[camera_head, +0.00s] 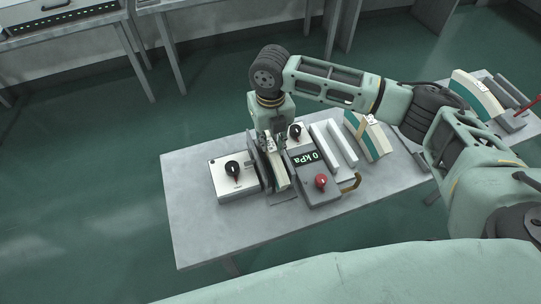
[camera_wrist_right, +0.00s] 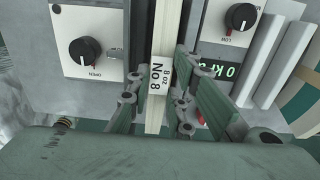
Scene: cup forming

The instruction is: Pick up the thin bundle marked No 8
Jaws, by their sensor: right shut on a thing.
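The thin bundle marked No 8 (camera_wrist_right: 157,82) shows in the right wrist view as a pale strip with a white label reading "8 oz No 8". It stands between the plates of a grey press (camera_wrist_right: 195,30). My right gripper (camera_wrist_right: 157,105) has its fingers on both sides of the bundle, shut on it near the label. In the head view the right gripper (camera_head: 271,143) reaches down over the press, and the bundle (camera_head: 277,172) shows below it. My left gripper is not in view.
A white box with a black knob (camera_head: 232,172) is left of the press. A grey box with a "0 kPa" display and red knob (camera_head: 318,184) is right. Grey rails (camera_head: 334,143) and a white-and-teal block (camera_head: 368,136) lie farther right. The table's left side (camera_head: 190,215) is clear.

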